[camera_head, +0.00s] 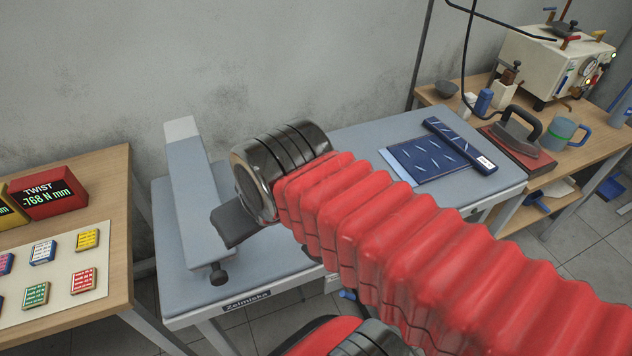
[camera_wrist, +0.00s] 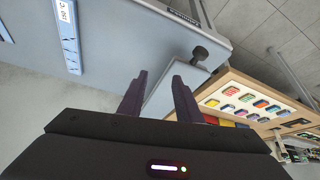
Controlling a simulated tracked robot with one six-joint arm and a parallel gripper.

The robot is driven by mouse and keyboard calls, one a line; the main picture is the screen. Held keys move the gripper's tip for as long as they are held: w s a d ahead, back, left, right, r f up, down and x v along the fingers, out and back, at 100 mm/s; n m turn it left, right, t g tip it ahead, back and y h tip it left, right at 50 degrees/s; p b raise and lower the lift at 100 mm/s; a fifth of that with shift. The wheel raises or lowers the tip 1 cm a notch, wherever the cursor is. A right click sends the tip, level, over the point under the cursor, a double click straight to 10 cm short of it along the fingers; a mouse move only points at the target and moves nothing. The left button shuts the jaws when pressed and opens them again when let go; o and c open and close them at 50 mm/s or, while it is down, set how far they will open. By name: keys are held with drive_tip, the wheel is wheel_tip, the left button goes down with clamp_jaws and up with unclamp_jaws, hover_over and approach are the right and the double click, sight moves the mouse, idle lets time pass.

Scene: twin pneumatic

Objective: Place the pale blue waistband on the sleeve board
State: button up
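The sleeve board (camera_head: 190,190) is a narrow pale grey-blue padded board with a dark knob at its near end, on the left of the ironing table. It also shows in the wrist view (camera_wrist: 160,98), between and beyond my fingers. A pale blue strip (camera_head: 397,168) shows along the left edge of a dark blue patterned cloth; I cannot tell whether it is the waistband. My gripper (camera_wrist: 159,78) is open, with nothing between its fingers. In the head view it is near the board's right side, partly hidden by my wrist.
A labelled blue band (camera_head: 460,143) lies beside the dark blue cloth (camera_head: 430,160) on the ironing table (camera_head: 360,135). A wooden table with coloured boxes (camera_head: 52,196) stands left. A wooden bench at right holds an iron (camera_head: 520,127), a mug and a steam unit.

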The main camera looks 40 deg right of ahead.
idle(0.3)
drive_tip(key=o, duration=0.3)
drive_tip(key=shift+w+d, duration=0.15)
drive_tip(key=shift+o, duration=0.9)
drive_tip(key=shift+w+d, duration=0.2)
drive_tip(key=shift+d, duration=0.1)
drive_tip(key=shift+o, duration=1.4)
drive_tip(key=w+d+f+m+h, duration=0.1)
drive_tip(key=w+d, duration=0.3)
drive_tip(key=d, duration=0.8)
drive_tip(key=shift+w+f+m+g, duration=0.2)
drive_tip(key=shift+w+m+g, duration=0.2)
drive_tip(key=shift+m, duration=0.1)
drive_tip(key=d+f+m, duration=0.1)
drive_tip(key=d+f, duration=0.1)
drive_tip(key=d, duration=1)
drive_tip(key=shift+s+d+f+g, duration=0.25)
drive_tip(key=shift+g, duration=0.05)
drive_tip(key=shift+x, duration=4.35)
drive_tip(key=shift+d, duration=0.1)
